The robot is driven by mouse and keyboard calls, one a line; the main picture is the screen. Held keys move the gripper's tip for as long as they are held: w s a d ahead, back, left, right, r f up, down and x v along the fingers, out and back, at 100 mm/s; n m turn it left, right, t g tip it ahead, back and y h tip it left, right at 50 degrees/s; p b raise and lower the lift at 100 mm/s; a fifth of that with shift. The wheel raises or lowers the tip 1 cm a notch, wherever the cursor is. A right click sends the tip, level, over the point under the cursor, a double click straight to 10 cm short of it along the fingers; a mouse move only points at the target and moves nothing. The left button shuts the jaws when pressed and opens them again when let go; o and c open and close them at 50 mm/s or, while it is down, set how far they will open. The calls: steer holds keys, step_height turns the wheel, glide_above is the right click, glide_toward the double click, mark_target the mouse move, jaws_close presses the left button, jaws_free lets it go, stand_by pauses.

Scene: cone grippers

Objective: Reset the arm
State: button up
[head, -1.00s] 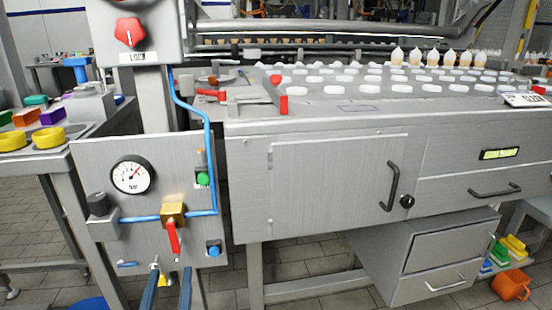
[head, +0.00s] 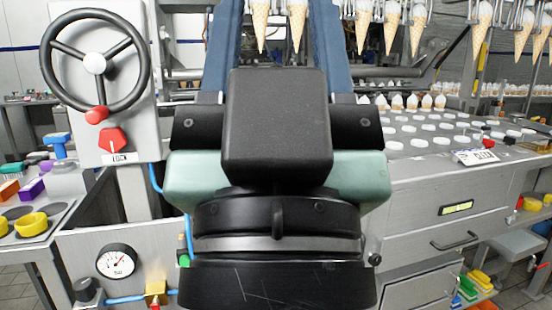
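My gripper (head: 277,45) fills the middle of the head view, seen from behind. Its black wrist is at the bottom, with a teal body and a black block above. Two blue fingers rise from it and run out of the top of the picture. They stand well apart, with a clear gap between them, so the gripper looks open. Nothing shows held between the visible finger parts; the fingertips are out of view. Ice cream cones (head: 297,22) show through the gap, apparently behind it.
Hanging cones (head: 480,30) line the upper right. Left is a handwheel (head: 95,62) with a red knob (head: 112,140) and a pressure gauge (head: 117,261). A steel machine top (head: 440,150) with white pucks spreads right. Yellow rings (head: 31,224) sit on the left table.

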step_height(320, 180, up, 30)
steer(key=p, duration=2.7)
steer(key=shift+f, duration=0.25)
